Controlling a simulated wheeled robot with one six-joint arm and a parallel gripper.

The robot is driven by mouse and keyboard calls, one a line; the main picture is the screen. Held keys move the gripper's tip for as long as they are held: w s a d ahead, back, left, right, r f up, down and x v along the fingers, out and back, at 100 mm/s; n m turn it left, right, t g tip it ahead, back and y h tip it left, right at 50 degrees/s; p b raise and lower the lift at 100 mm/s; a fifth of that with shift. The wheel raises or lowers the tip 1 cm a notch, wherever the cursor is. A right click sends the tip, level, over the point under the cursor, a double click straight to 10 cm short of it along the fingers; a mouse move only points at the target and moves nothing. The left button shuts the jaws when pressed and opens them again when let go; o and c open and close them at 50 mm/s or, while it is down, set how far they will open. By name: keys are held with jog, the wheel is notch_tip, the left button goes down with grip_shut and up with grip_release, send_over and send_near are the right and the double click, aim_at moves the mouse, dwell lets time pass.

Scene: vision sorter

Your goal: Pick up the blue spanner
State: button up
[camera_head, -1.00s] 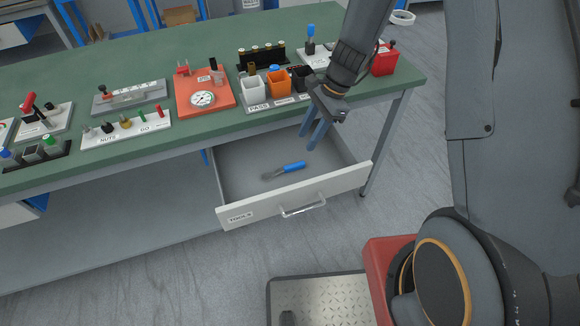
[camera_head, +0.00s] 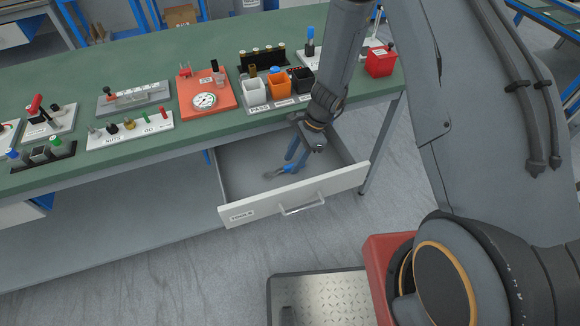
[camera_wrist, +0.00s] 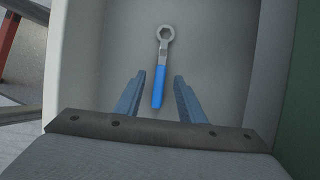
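The blue spanner (camera_wrist: 159,85) lies on the floor of the open drawer (camera_head: 235,214). In the wrist view it has a grey ring head at the top and a blue handle pointing down between my two fingers. In the head view its grey head (camera_head: 269,175) shows and my gripper hides part of the handle. My gripper (camera_head: 293,160) is open and reaches down into the drawer over the spanner. In the wrist view the blue fingers of my gripper (camera_wrist: 155,88) stand either side of the handle, with gaps on both sides.
The drawer, labelled TOOLS, hangs under the green bench (camera_head: 140,58). Its front panel and side walls surround my fingers. Above it on the bench stand a white bin (camera_head: 254,92), an orange bin (camera_head: 280,86) and a black bin (camera_head: 302,80). The drawer floor is otherwise empty.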

jog(key=shift+x, duration=0.75)
grip_shut()
jog(key=shift+r, duration=0.1)
notch_tip(320, 180, up, 10)
jog(key=b, duration=0.1)
dwell(0.4)
